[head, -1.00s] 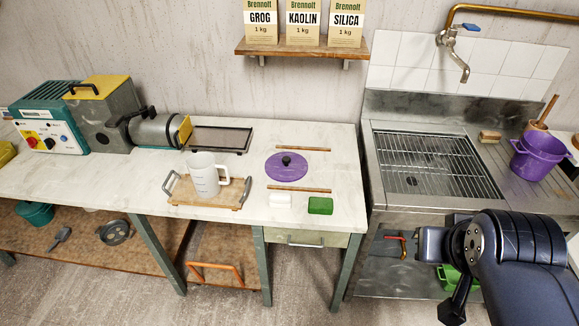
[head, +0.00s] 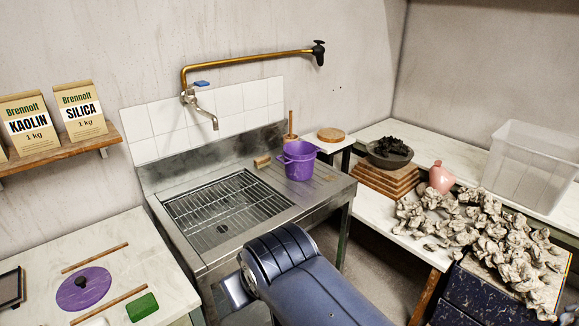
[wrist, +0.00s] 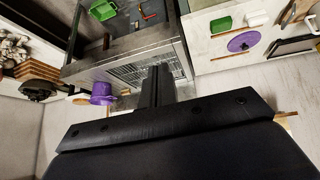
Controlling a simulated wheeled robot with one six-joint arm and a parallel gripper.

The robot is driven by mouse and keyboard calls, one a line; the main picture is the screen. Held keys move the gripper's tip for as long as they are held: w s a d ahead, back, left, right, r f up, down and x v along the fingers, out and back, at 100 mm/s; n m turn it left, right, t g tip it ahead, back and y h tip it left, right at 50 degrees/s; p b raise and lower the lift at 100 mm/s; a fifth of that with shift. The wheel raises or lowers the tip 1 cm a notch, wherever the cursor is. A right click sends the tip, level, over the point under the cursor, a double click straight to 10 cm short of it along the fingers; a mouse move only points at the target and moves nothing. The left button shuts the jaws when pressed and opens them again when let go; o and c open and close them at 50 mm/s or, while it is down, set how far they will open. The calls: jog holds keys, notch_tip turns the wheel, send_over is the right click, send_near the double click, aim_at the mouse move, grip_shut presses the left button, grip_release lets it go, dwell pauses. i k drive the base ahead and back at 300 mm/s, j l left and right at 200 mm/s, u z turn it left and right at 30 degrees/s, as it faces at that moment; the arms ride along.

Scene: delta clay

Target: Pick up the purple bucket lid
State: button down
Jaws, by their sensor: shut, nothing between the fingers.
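The purple lid (head: 84,288) is a flat round disc with a black knob. It lies on the white worktop (head: 130,258) at the lower left of the head view, between two wooden sticks. It also shows in the wrist view (wrist: 243,42) at the upper right. The purple bucket (head: 299,162) stands upright on the right part of the steel sink unit; the wrist view shows it at left (wrist: 102,94). My gripper (wrist: 158,72) is shut and empty in the wrist view, well away from the lid. In the head view my arm hides the gripper.
A green block (head: 142,307) lies near the lid. The steel sink (head: 228,205) with a wire rack stands right of the worktop, a tap (head: 203,108) above it. Paper bags sit on a wall shelf (head: 60,156). Clay lumps (head: 470,230) and a clear bin (head: 530,165) are at right.

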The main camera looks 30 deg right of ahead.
aim_at(82, 290)
jog(key=i+j+u, duration=0.15)
jog(key=i+j, duration=0.3)
jog(key=i, duration=0.15)
jog(key=i+j+u, duration=0.1)
jog(key=i+j, duration=0.3)
jog(key=i, duration=0.2)
